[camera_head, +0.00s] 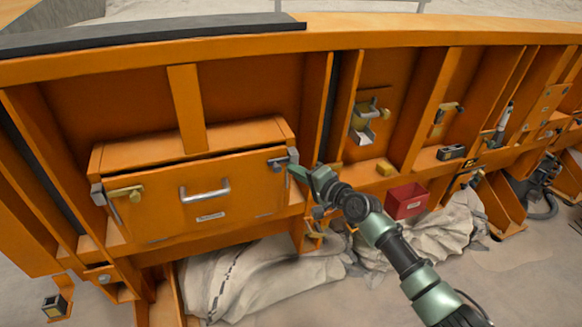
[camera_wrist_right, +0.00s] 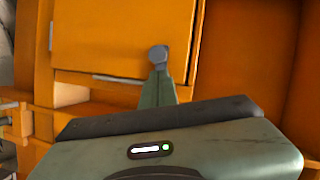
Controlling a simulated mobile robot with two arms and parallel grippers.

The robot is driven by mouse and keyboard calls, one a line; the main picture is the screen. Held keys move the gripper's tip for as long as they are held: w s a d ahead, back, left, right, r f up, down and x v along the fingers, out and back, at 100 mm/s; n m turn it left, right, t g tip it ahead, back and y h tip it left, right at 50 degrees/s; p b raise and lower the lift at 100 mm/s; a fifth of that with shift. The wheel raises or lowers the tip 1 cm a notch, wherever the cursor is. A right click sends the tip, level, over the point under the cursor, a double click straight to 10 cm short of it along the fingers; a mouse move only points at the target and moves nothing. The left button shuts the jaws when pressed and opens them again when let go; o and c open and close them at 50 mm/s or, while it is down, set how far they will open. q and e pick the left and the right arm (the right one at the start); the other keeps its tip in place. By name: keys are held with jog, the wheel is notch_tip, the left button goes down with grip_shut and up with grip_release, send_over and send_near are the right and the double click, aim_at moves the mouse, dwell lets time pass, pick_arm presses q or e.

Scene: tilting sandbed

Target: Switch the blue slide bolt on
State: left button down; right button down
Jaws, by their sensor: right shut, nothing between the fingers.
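The blue slide bolt (camera_head: 281,162) sits at the upper right corner of the orange drawer front (camera_head: 160,210). Its blue-grey knob (camera_wrist_right: 158,54) shows in the right wrist view, just beyond my fingertips. My right gripper (camera_head: 296,171) is shut and empty, with its tips right at the bolt's right end. In the wrist view the closed green fingers (camera_wrist_right: 158,82) point at the knob and seem to touch it or nearly so. The fingers hide part of the bolt, so its exact slide position is hard to tell. My left gripper is not in view.
A yellowish bolt (camera_head: 124,193) sits at the drawer's left corner, and a silver handle (camera_head: 206,192) is mid-front. A red bin (camera_head: 405,201) and a yellow block (camera_head: 385,168) are to the right of my arm. Pale cloth sacks (camera_head: 255,283) lie below.

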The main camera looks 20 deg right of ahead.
aim_at(275, 170)
jog(key=shift+x, duration=1)
jog(key=shift+a+r+p, duration=0.15)
jog(key=shift+a+p, duration=0.2)
jog(key=shift+p, duration=0.05)
jog(key=shift+a+p, duration=0.85)
jog(key=shift+a, duration=0.65)
jog(key=shift+f, duration=0.25)
